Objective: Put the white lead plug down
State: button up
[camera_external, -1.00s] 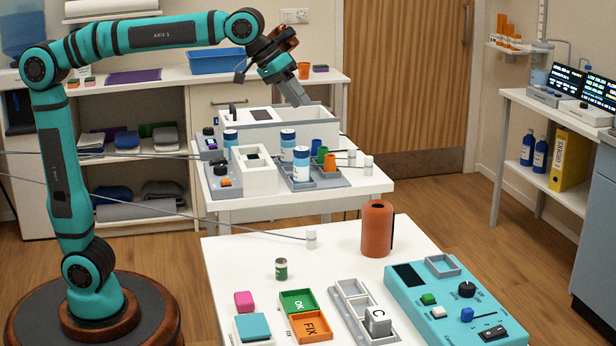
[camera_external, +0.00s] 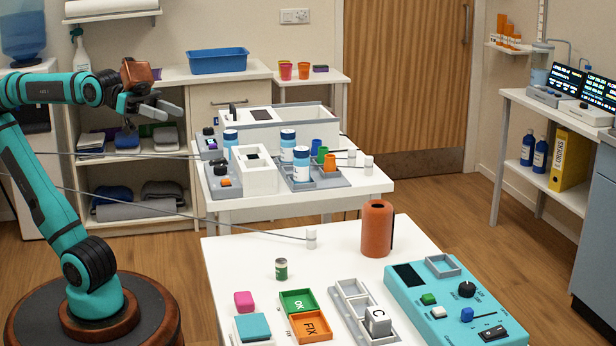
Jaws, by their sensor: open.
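Three white plugs on thin grey leads show. One white lead plug (camera_external: 311,238) stands on the front white table near its back edge, its lead running off to the left. A second plug (camera_external: 368,164) and a third plug (camera_external: 351,157) stand at the right of the back table. I cannot tell which of them the task means. My gripper (camera_external: 172,107) is open and empty at the upper left, in the air and well away from all three plugs.
The front table (camera_external: 335,265) bears an orange-brown cylinder (camera_external: 376,228), a small green can (camera_external: 281,268), OK and FIX trays (camera_external: 305,315) and a teal control box (camera_external: 460,300). The back table holds a grey-white box (camera_external: 275,133) and blue-white bottles (camera_external: 301,163). Leads cross the left side.

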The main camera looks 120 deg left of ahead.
jog(key=s+d, duration=0.1)
jog(key=s+f+m+t, duration=0.1)
jog(key=s, duration=0.1)
jog(key=s+d+f+m+h, duration=0.1)
jog(key=shift+s+d+t, duration=0.3)
jog(key=shift+s, duration=0.1)
